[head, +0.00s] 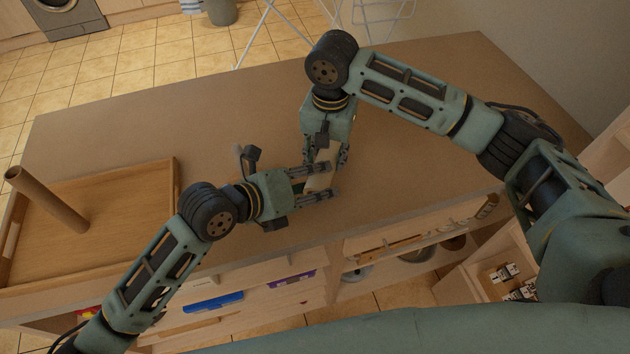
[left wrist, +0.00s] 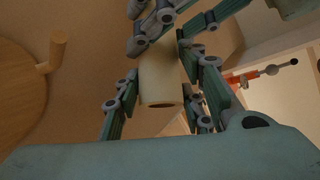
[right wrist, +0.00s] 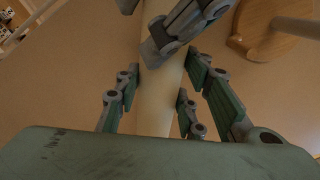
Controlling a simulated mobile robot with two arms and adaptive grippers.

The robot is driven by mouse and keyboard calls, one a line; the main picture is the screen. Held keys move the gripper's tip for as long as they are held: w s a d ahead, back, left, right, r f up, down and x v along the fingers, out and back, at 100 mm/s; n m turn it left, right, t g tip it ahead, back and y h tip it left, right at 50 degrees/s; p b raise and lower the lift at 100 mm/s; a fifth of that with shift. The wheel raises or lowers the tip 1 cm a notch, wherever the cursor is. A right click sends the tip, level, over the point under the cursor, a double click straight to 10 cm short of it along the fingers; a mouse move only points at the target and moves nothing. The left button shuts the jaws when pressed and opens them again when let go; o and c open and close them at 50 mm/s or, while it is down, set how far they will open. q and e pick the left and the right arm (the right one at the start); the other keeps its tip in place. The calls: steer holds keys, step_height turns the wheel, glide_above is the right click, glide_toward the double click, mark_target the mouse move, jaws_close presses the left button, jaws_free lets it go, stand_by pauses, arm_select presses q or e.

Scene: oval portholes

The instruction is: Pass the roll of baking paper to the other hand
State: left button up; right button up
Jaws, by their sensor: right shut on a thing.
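The roll of baking paper (head: 320,177), a pale cream cylinder, is held above the counter between my two grippers. My right gripper (head: 325,160) comes down from the far side and is shut on the roll; the right wrist view shows the roll (right wrist: 157,105) between its fingers. My left gripper (head: 318,182) reaches in from the left with its fingers on either side of the nearer part. In the left wrist view the roll (left wrist: 160,85) lies between the left fingers, which look open around it. The fingers hide parts of the roll.
A wooden tray (head: 130,180) sits at the left of the brown counter (head: 240,110), with a brown tube (head: 45,198) leaning out of it. The wrist views show a round wooden piece with a post (left wrist: 20,95). Open shelves with several items lie below the front edge.

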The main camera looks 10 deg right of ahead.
arm_select(q)
steer(key=shift+s+d+r, duration=0.1)
steer(key=shift+d+r, duration=0.1)
steer(key=shift+r, duration=0.05)
steer(key=c, duration=0.6)
arm_select(e)
steer(key=shift+a, duration=0.1)
arm_select(q)
steer(key=shift+o, duration=0.2)
arm_select(e)
steer(key=o, duration=1.3)
arm_select(q)
steer(key=shift+a, duration=0.1)
